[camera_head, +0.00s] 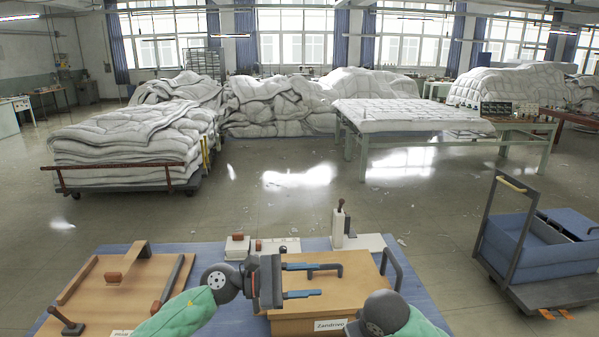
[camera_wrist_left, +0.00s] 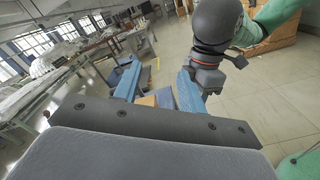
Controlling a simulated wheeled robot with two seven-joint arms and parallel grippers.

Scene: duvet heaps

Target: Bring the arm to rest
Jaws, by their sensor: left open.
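My left gripper (camera_head: 330,281) reaches over the workbench in the head view, its two blue fingers pointing right. They are apart with nothing between them, above the wooden box (camera_head: 296,327). The same fingers show spread in the left wrist view (camera_wrist_left: 158,88). My right arm (camera_head: 388,313) enters at the bottom of the head view, with a dark joint and green sleeve; its fingers are hidden. The left wrist view shows my right arm's dark wrist (camera_wrist_left: 215,25) close to the left fingers, and its jaws cannot be made out.
The blue-topped workbench (camera_head: 235,322) holds a wooden board (camera_head: 100,290) at left and an upright handled tool (camera_head: 339,222) behind the box. A blue cart (camera_head: 535,245) stands at right. Duvet stacks (camera_head: 130,150) and a green-framed table (camera_head: 500,135) stand beyond open floor.

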